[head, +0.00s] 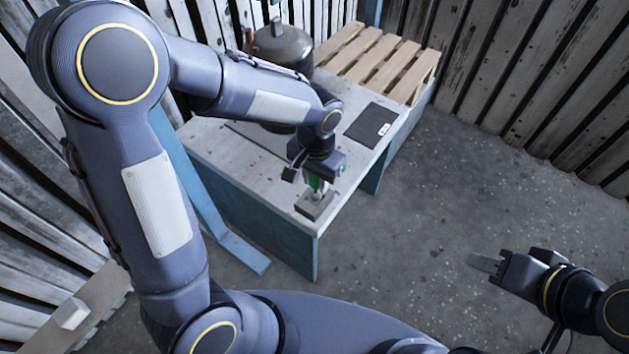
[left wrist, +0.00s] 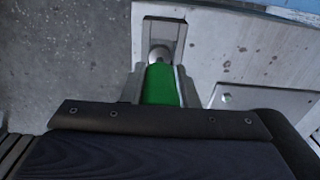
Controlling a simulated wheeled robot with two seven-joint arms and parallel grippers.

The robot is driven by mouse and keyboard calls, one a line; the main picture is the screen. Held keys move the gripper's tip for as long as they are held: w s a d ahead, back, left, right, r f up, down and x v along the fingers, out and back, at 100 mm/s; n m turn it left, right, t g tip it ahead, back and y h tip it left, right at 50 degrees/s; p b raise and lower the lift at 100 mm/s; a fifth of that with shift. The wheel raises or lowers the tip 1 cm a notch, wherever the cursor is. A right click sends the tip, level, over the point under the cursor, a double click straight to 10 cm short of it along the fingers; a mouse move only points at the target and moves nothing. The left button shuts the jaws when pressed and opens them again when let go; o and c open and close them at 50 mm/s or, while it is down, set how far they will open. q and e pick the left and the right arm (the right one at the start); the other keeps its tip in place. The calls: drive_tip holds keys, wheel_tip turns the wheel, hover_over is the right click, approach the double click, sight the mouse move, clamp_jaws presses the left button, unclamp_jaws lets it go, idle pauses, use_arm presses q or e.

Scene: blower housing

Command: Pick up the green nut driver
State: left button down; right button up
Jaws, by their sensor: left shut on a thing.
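The green nut driver (head: 314,183) stands at the near corner of the workbench, with its lower end at a small grey block (head: 312,208). My left gripper (head: 319,178) comes down over it from above and is shut on its green handle. In the left wrist view the green handle (left wrist: 160,86) lies between the two fingers of my left gripper (left wrist: 159,92), and the block (left wrist: 163,32) shows just past it. Whether the tip sits inside the block is hard to tell. My right gripper (head: 487,264) is over the floor at the lower right, away from the bench.
The grey-topped workbench (head: 222,150) has blue legs. A dark pad (head: 371,125) with a small light item lies on it. A wooden slatted pallet (head: 375,55) and a dark rounded tank (head: 283,45) are at the back. Floor right of the bench is clear.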

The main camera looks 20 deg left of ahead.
use_arm(q)
drive_tip(key=s+d+r+p, duration=0.1)
drive_tip(key=s+d+r, duration=0.2)
drive_tip(key=d, duration=0.3)
drive_tip(key=s+d+r+p, duration=0.2)
drive_tip(key=s+d+r, duration=0.1)
drive_tip(key=d+r, duration=0.3)
drive_tip(key=shift+s+r, duration=0.15)
drive_tip(key=shift+s, duration=0.2)
